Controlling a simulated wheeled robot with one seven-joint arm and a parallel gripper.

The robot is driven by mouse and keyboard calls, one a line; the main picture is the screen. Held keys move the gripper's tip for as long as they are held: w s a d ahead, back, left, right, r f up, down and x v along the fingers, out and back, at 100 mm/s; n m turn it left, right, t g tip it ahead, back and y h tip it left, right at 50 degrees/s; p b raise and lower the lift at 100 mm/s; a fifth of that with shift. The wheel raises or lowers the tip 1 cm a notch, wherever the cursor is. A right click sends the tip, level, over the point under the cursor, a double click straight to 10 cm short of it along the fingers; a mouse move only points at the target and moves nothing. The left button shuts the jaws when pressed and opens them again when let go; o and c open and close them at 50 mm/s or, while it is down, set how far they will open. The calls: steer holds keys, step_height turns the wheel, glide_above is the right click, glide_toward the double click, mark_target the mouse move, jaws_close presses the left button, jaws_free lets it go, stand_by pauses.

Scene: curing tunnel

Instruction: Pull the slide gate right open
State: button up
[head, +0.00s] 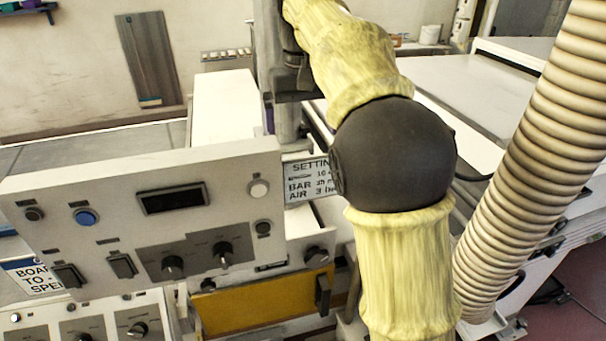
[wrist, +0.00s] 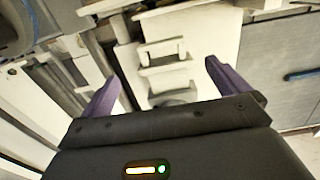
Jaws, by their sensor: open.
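A yellow plate (head: 263,305) with an upright black handle (head: 323,291) at its right end is low in the head view, under the control panel; it looks like the slide gate, but I cannot be sure. My arm hides what lies to its right. My gripper (wrist: 164,82) is open, with its two purple fingers apart and nothing held between them. White stepped brackets (wrist: 168,62) show beyond the fingertips in the wrist view. In the head view my gripper is behind the control panel, mostly hidden, above and apart from the handle. I cannot make out the yellow plate in the wrist view.
A control panel (head: 150,215) with knobs and buttons stands in front at left. A settings sign (head: 305,180) is behind its right end. A thick ribbed hose (head: 530,150) runs down the right side. A white machine top (head: 470,85) lies behind my arm.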

step_height(320, 180, down, 11)
steer(key=shift+r, duration=0.1)
stand_by(0.4)
